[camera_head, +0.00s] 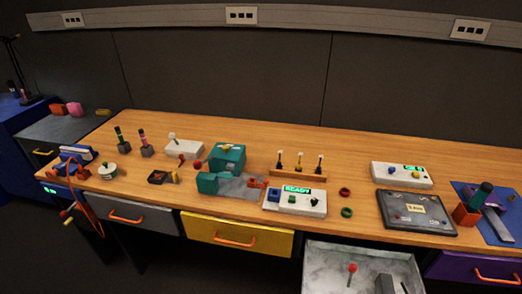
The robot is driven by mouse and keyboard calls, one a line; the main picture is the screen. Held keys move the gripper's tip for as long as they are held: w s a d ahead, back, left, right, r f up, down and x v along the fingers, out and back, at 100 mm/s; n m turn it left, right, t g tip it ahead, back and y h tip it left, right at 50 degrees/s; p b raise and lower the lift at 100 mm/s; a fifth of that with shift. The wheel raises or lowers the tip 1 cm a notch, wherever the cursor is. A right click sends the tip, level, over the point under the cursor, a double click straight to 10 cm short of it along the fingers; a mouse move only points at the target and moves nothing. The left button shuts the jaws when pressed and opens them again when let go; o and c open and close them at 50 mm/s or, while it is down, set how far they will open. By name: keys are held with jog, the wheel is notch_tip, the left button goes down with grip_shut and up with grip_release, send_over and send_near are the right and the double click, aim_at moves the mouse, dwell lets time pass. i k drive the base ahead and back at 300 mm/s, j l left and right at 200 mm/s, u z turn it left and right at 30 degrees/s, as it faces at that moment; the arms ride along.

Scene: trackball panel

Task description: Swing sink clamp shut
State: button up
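I cannot tell for certain which thing is the sink clamp. A red ball-topped lever (352,269) stands upright in a pale marbled open box (318,256) at the bottom of the head view. A grey block (387,285) is beside it, cut off by the lower edge. On the bench, a teal vise-like device (226,158) has a grey plate (240,188) in front of it and a small red part (257,183) at the plate's right. Whether any clamp is open or shut is too small to tell. My gripper is not in view.
The wooden bench (345,215) carries a white READY box (296,201), a dark panel (416,212), a white button box (401,174) and a rack (298,175) of upright pins. A yellow drawer (237,236) is below. The back strip of the bench is clear.

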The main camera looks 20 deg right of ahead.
aim_at(352, 268)
jog(key=i+j, duration=0.15)
jog(key=j, duration=0.2)
jog(key=i+j, duration=0.1)
jog(key=j, duration=0.3)
jog(key=i+j, duration=0.15)
jog(key=j, duration=0.25)
jog(key=i+j+z, duration=0.1)
jog(key=j, duration=0.25)
